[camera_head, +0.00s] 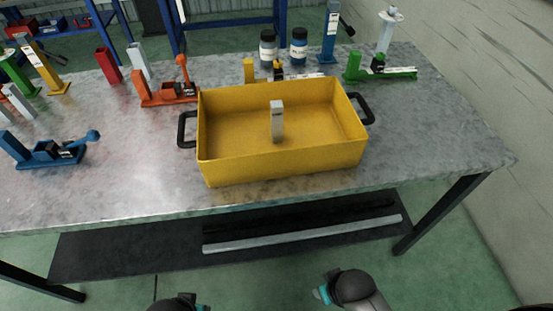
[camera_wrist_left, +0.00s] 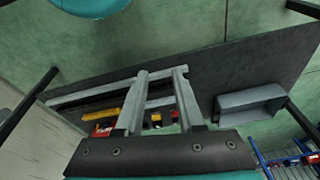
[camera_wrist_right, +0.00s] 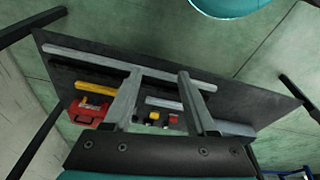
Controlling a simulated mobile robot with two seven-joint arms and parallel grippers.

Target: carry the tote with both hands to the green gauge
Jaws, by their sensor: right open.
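The yellow tote (camera_head: 282,163) sits on the grey metal workbench, a black handle on its left end (camera_head: 186,130) and another on its right end (camera_head: 363,108). A small grey block (camera_head: 277,118) stands upright inside it. A green gauge (camera_head: 390,73) with a dark part and a pale post is on the bench behind and right of the tote. My left gripper (camera_wrist_left: 161,73) and right gripper (camera_wrist_right: 160,72) show in their wrist views, fingers apart and empty, away from the tote. In the head view only parts of my arms show at the bottom, in front of the bench.
An orange gauge (camera_head: 167,93) stands behind and left of the tote, a blue one (camera_head: 50,152) at the left. Two jars (camera_head: 268,47) and a yellow gauge (camera_head: 250,71) stand behind it. The bench (camera_head: 430,130) is clear right of the tote. A dark shelf (camera_head: 130,250) lies below.

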